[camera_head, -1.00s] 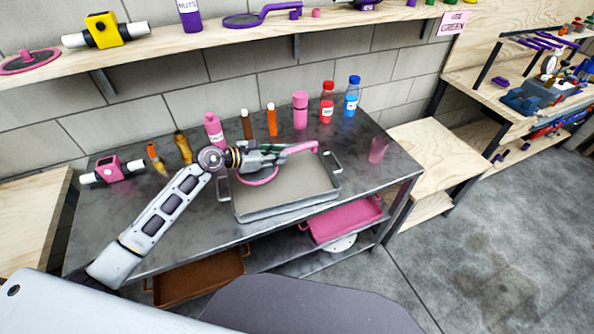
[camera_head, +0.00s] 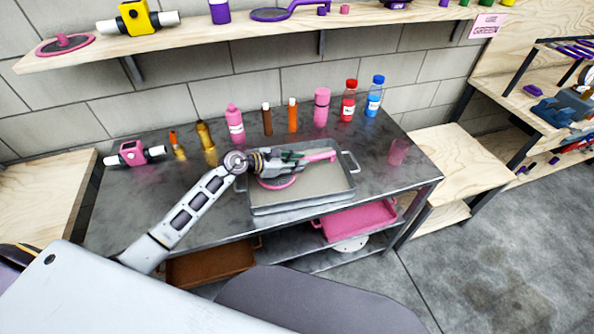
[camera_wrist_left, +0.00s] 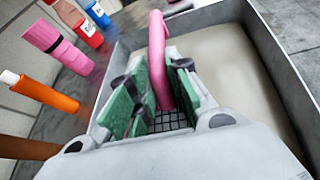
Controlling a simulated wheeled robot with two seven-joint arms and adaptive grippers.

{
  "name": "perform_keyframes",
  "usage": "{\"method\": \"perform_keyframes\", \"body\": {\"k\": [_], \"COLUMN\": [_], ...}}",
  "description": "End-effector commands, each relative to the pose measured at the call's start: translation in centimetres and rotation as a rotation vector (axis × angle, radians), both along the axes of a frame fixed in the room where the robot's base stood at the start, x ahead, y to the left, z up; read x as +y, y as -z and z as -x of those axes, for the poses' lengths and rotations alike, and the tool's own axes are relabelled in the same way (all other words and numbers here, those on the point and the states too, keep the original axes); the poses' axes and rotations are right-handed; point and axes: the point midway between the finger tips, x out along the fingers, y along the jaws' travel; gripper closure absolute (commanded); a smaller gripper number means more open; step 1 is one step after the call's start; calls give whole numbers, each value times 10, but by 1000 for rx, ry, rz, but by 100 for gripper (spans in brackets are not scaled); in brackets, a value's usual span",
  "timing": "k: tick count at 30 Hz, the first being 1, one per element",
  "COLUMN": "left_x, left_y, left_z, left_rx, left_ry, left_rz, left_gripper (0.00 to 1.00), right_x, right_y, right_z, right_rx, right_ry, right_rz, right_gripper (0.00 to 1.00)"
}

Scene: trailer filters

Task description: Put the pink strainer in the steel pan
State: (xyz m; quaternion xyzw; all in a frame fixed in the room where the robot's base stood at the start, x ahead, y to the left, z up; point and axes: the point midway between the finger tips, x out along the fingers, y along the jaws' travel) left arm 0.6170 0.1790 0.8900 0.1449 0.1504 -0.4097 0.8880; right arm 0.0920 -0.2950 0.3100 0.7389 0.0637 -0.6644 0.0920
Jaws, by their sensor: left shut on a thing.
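The pink strainer (camera_head: 278,184) is over the inside of the steel pan (camera_head: 300,207), its ring toward the left and its handle toward the right. I cannot tell if it touches the pan's floor. The pan stands on the dark metal table. My left gripper (camera_head: 292,160) is shut on the strainer's handle and hides part of the strainer. In the left wrist view the pink handle (camera_wrist_left: 158,50) runs between the green finger pads of the gripper (camera_wrist_left: 152,98), with dark mesh below. The pan's wall (camera_wrist_left: 268,45) shows at the right. My right gripper is not in view.
Several bottles and tubes, including a pink bottle (camera_head: 235,125) and a blue bottle (camera_head: 374,97), line the table's back. A pink cup (camera_head: 398,152) stands right of the pan. A pink tray (camera_head: 360,219) and a brown tray (camera_head: 212,264) are below. A wooden shelf (camera_head: 190,38) hangs above.

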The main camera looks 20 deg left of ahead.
Motion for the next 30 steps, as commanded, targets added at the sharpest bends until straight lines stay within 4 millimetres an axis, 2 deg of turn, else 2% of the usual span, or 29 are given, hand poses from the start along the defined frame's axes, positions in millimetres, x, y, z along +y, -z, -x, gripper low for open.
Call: {"method": "perform_keyframes", "body": {"k": [6,14,24,30], "left_x": [0,0,0,0], "left_y": [5,7,39,43], "left_z": [0,0,0,0], "left_rx": [-2,-1,0,-2], "left_ry": [0,0,0,1], "left_rz": [0,1,1,1], "left_gripper": [100,100,100,100], "right_x": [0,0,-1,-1], "right_y": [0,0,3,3], "right_z": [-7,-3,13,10], "right_rx": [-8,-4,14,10], "right_ry": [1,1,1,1], "right_rz": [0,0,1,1], "right_gripper": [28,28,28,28]}}
